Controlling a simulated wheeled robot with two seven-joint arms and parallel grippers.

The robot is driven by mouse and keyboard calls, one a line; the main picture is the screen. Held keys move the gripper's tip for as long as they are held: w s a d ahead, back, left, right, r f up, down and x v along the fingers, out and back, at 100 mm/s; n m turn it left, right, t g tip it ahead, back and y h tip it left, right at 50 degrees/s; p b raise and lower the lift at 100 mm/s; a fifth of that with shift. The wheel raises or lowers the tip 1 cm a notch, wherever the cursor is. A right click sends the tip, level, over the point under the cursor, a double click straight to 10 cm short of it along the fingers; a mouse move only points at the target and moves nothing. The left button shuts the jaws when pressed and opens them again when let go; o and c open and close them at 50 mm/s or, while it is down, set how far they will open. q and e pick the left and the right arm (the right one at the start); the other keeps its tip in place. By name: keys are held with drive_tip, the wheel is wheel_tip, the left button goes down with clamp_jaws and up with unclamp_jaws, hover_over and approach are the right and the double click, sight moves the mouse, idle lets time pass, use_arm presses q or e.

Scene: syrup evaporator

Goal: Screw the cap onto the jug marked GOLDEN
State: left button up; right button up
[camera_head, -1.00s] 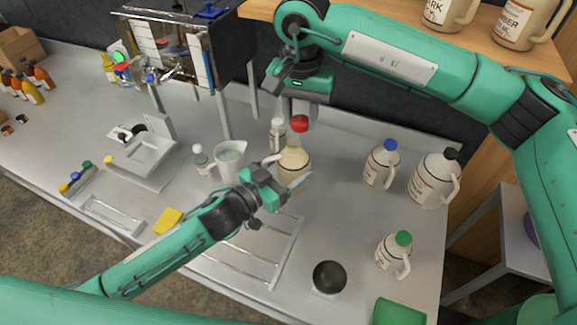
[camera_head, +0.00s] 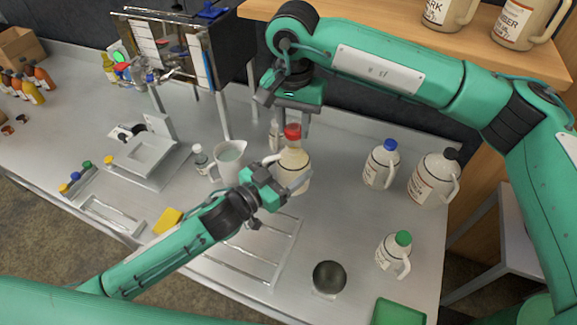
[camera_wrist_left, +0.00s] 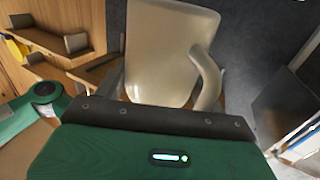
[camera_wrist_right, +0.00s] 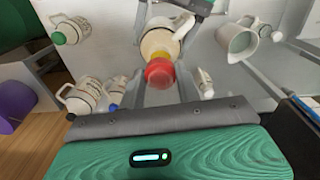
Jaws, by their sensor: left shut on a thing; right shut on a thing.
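A cream jug (camera_head: 294,168) with a side handle stands upright near the middle of the counter. My left gripper (camera_head: 284,178) is shut on its body from the front; the jug fills the left wrist view (camera_wrist_left: 165,55). Its label is hidden, so I cannot read GOLDEN. A red cap (camera_head: 292,131) is at the top of the jug, in line with the neck. My right gripper (camera_head: 291,122) is above, pointing down, shut on the cap. In the right wrist view the red cap (camera_wrist_right: 159,72) covers the mouth, with a yellow band (camera_wrist_right: 160,56) beside it. Thread engagement cannot be told.
Blue-capped (camera_head: 381,165), black-capped (camera_head: 434,178) and green-capped (camera_head: 393,255) jugs stand right. A dark round pot (camera_head: 329,277) is in front. Counter between is free.

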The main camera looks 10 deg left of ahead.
use_arm(q)
drive_tip(key=shift+r, duration=0.1)
use_arm(e)
drive_tip(key=shift+f, duration=0.3)
drive_tip(key=shift+s, duration=0.1)
idle(0.4)
drive_tip(key=shift+f, duration=0.85)
drive_tip(key=shift+f, duration=0.55)
